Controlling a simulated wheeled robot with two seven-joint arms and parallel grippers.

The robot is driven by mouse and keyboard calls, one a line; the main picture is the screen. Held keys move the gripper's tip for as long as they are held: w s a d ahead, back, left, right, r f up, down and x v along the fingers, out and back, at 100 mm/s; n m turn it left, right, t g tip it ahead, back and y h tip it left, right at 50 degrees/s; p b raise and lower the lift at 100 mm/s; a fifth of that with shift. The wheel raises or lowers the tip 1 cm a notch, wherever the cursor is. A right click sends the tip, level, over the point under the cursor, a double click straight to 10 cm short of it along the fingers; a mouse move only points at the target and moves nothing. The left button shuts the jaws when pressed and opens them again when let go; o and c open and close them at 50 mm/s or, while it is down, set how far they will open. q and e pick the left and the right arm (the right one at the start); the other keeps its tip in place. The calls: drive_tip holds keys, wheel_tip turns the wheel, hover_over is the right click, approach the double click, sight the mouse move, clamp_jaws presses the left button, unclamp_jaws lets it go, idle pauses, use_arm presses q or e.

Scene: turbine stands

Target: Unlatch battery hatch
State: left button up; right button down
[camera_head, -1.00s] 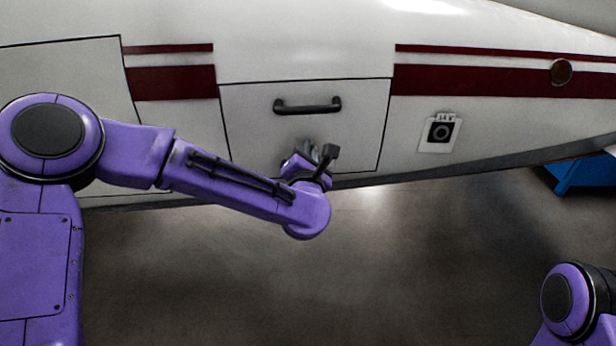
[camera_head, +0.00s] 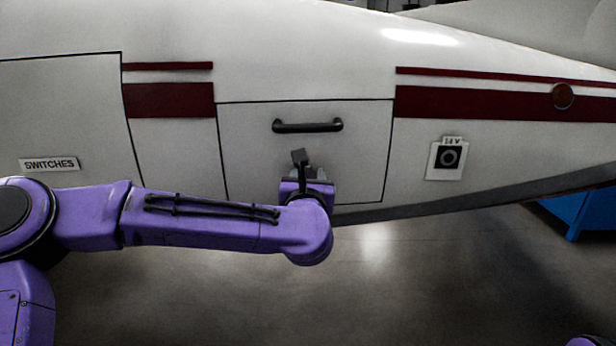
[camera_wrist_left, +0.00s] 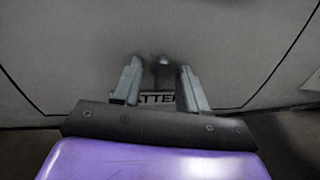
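The battery hatch (camera_head: 355,150) is a white panel with a dark outline in the side of the white body, with a black bar handle (camera_head: 307,126) near its top. My left gripper (camera_head: 305,174) is in front of the hatch's lower part, below the handle. In the left wrist view my left gripper (camera_wrist_left: 160,82) has two grey fingers spread apart. Between them shows a small round latch-like knob (camera_wrist_left: 163,61) on the panel, above a label (camera_wrist_left: 157,97) reading "...TTE...", partly hidden by the fingers. The fingers hold nothing that I can see. My right gripper is not in view.
A "SWITCHES" label (camera_head: 49,164) is on the panel at left. A 14 V socket plate (camera_head: 447,158) is right of the hatch. A blue object (camera_head: 583,212) stands at the far right. The floor below the body is clear.

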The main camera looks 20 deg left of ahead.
use_arm(q)
drive_tip(key=shift+b+v, duration=0.6)
drive_tip(key=shift+v, duration=0.7)
drive_tip(key=v, duration=0.2)
drive_tip(key=shift+s+d+b, duration=0.1)
drive_tip(key=shift+s+b, duration=0.15)
drive_tip(key=shift+b, duration=0.05)
